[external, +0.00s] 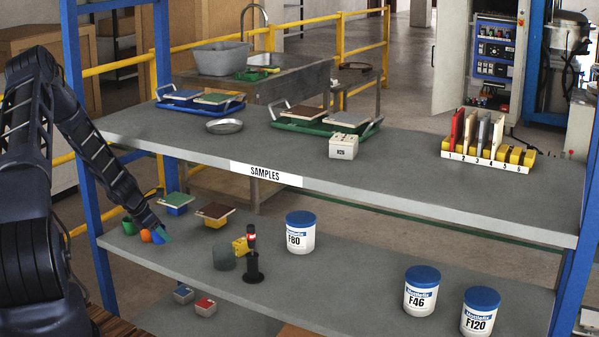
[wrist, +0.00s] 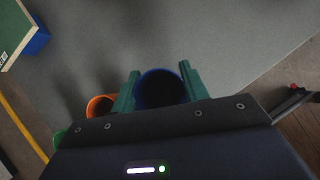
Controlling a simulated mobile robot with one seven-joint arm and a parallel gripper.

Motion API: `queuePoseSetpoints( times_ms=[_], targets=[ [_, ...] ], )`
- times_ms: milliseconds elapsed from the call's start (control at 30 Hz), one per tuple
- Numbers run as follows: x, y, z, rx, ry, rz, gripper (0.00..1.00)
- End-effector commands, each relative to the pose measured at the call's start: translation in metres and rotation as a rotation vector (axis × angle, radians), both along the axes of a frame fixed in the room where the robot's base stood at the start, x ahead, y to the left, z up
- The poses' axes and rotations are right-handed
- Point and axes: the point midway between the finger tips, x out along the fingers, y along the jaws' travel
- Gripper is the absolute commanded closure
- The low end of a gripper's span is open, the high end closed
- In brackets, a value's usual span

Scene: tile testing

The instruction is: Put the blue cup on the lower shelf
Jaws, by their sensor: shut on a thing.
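The blue cup (wrist: 158,90) is between the two green fingers of my gripper (wrist: 160,84) in the wrist view, its opening facing the camera. In the external view my gripper (external: 163,235) is low over the left end of the lower shelf (external: 180,258). The cup is hard to make out there, and I cannot tell whether its base touches the shelf. An orange cup (external: 146,236) and a green cup (external: 128,227) stand just left of the gripper. The orange cup (wrist: 98,106) and part of the green cup (wrist: 58,138) also show in the wrist view.
Tiles on blocks (external: 215,212) stand right of the gripper, with a dark glass (external: 224,259) and a black stand (external: 253,268) beyond. White tubs with blue lids (external: 300,238) are farther right. The upper shelf (external: 400,175) overhangs. Bare shelf lies between the tubs.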

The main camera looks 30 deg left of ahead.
Motion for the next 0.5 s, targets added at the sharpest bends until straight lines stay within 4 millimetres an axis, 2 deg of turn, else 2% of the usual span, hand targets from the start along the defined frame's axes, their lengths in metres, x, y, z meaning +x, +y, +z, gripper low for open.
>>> queuePoseSetpoints(
  times_ms=[33,167,500],
  targets=[
    [0.009,-0.002,0.001,0.001,-0.001,0.011,0.8],
    [0.022,-0.004,0.003,0.001,0.0,0.034,0.8],
    [0.025,-0.005,-0.023,-0.001,0.002,0.04,0.8]
  ],
)
